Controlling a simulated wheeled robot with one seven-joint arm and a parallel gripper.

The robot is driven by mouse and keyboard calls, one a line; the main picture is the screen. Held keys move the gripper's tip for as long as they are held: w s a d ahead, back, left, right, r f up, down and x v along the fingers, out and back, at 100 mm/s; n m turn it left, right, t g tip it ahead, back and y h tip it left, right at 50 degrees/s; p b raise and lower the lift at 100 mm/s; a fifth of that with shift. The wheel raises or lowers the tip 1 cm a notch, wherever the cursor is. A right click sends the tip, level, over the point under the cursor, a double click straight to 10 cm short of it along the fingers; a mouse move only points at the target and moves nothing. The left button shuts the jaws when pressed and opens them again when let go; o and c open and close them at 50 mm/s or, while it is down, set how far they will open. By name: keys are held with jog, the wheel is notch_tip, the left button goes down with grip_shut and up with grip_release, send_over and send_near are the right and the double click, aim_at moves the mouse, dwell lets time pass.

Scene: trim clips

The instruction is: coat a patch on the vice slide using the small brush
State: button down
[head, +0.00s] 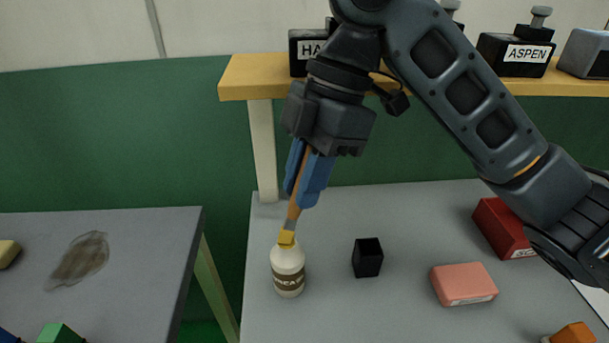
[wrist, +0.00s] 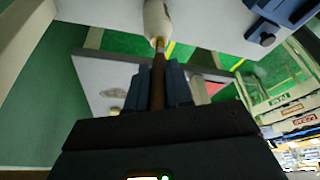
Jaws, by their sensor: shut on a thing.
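My gripper (head: 308,190) is shut on the small brush (head: 293,212), its blue fingers around the wooden handle. The brush points down, slightly tilted, with its tip at the top of a white bottle (head: 288,272) with a brown label. A yellow piece shows where they meet; I cannot tell whether it is bristles or the bottle's neck. In the wrist view the brush (wrist: 158,80) runs between the fingers (wrist: 165,88) to the bottle (wrist: 157,20). A blue and grey block (wrist: 277,18) at the wrist view's upper right may be the vice; its slide cannot be made out.
A black open cup (head: 367,258), a pink block (head: 463,284) and a red box (head: 503,228) stand right of the bottle on the grey bench (head: 330,315). A yellow shelf (head: 245,80) is behind. A gap separates the left table (head: 130,270), which bears a brown stain.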

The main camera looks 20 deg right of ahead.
notch_tip(320, 180, up, 7)
jog(key=p, duration=0.7)
dwell(0.3)
dwell(0.6)
